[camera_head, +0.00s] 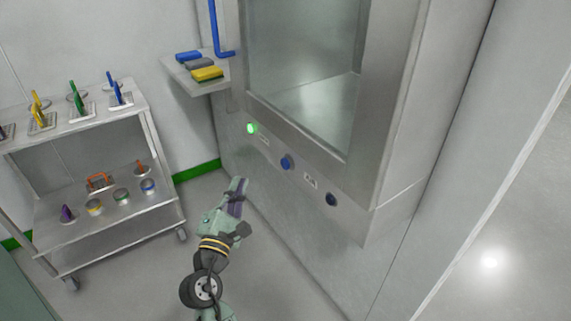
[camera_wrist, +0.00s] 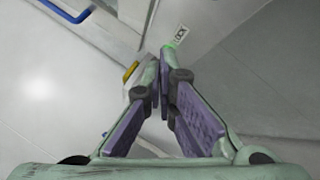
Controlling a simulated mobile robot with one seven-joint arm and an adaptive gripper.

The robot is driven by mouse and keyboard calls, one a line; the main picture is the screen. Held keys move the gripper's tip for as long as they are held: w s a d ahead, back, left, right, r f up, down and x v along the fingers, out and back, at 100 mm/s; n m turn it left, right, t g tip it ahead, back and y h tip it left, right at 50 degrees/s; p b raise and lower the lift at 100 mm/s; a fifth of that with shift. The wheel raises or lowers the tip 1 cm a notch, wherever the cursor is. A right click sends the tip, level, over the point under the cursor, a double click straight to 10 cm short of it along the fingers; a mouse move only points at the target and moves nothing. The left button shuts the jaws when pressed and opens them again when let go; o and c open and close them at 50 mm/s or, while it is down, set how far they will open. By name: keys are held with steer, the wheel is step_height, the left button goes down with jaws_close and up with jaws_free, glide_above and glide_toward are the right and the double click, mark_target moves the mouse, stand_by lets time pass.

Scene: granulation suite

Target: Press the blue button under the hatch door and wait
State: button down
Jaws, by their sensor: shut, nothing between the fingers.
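The hatch door (camera_head: 375,90) has a metal frame around a glass pane and stands shut in the head view. A row of controls sits on the panel under it. The blue button (camera_head: 286,162) is in the middle of this row, between a lit green one (camera_head: 252,128) and a dark one (camera_head: 331,199). My gripper (camera_head: 239,184) is below and left of the blue button, apart from it. In the wrist view the gripper (camera_wrist: 160,60) has its fingertips together with nothing between them. The green light (camera_wrist: 171,45) shows just beyond the tips; the blue button is not visible there.
A metal cart (camera_head: 105,215) with tools and small containers stands at the left. A small wall shelf (camera_head: 190,83) holds blue, grey and yellow brushes or sponges. A blue pipe (camera_head: 214,30) runs above it. The floor (camera_head: 285,285) in front of the panel is clear.

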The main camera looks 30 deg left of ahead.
steer(key=w+d+p, duration=0.2)
steer(key=w+d, duration=0.1)
steer(key=w, duration=0.5)
steer(key=shift+d, duration=0.2)
steer(key=shift+w, duration=0.2)
stand_by(1.2)
steer(key=shift+w+d, duration=0.2)
steer(key=shift+w, duration=0.1)
steer(key=shift+w+d+p, duration=0.15)
steer(key=shift+w+p, duration=0.2)
steer(key=shift+w, duration=0.1)
stand_by(0.7)
steer(key=shift+s, duration=0.1)
steer(key=shift+s+a, duration=0.3)
steer(key=shift+s, duration=0.45)
steer(key=s, duration=0.1)
steer(key=s+a+b, duration=0.1)
steer(key=s, duration=0.1)
steer(key=s+a, duration=0.1)
steer(key=shift+s+b, duration=0.3)
steer(key=shift+s, duration=0.05)
